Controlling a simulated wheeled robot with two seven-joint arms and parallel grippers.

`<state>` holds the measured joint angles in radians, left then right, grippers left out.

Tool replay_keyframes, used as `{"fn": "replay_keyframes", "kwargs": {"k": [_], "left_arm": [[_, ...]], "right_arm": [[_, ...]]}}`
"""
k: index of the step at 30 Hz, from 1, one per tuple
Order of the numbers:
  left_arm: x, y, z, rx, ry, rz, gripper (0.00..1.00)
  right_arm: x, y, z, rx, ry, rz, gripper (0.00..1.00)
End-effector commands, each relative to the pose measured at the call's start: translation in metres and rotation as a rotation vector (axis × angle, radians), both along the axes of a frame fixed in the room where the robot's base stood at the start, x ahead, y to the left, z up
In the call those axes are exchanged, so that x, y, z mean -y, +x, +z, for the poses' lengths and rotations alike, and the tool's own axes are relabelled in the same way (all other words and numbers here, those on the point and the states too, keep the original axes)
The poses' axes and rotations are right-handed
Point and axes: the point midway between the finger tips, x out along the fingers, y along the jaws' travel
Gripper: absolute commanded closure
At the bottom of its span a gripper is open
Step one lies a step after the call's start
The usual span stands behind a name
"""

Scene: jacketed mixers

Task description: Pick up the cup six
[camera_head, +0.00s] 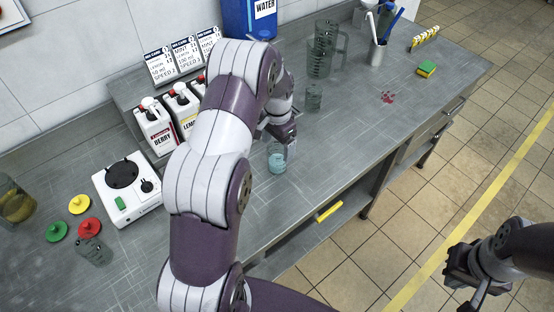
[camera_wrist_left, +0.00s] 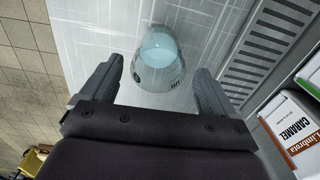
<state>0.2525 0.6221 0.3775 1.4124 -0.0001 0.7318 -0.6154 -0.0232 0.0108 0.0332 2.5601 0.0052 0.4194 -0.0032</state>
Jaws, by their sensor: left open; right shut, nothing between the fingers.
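A clear cup with pale blue liquid (camera_head: 277,160) stands upright on the grey counter near its front edge. In the left wrist view this cup (camera_wrist_left: 158,68) lies ahead, between the two spread fingers, with clear space on both sides. Dark marks on it are too small to read as a number. My left gripper (camera_head: 284,140) is open just behind the cup, its fingers partly hidden. My right gripper (camera_head: 470,288) is shut and empty over the floor at the right.
A white mixer base (camera_head: 128,188), coloured lids (camera_head: 79,204) and syrup bottles (camera_head: 155,127) stand left of my left arm. Tall clear jugs (camera_head: 325,50) and a tool holder (camera_head: 378,52) stand at the back. Counter right of the cup is clear.

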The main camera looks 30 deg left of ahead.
Motion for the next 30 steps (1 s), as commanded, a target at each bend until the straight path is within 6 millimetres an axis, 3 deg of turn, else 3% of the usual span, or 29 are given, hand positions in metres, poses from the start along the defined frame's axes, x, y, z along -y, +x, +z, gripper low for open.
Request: {"fn": "replay_keyframes", "kwargs": {"k": [9,16,17,22,30], "left_arm": [[0.001,-0.003,-0.049,0.001,0.001,0.001,0.11],[0.001,-0.003,-0.053,0.002,0.0,0.001,0.11],[0.001,-0.003,-0.053,0.002,0.0,0.001,0.18],[0.001,-0.003,-0.053,0.002,0.0,0.001,0.71],[0.001,-0.003,-0.052,0.004,0.001,0.001,0.71]], "right_arm": [[0.0,0.0,0.014,0.0,0.0,0.0,1.0],[0.0,0.0,0.013,0.0,0.0,0.0,1.0],[0.0,0.0,0.013,0.0,0.0,0.0,1.0],[0.0,0.0,0.013,0.0,0.0,0.0,1.0],[0.0,0.0,0.013,0.0,0.0,0.0,1.0]]}}
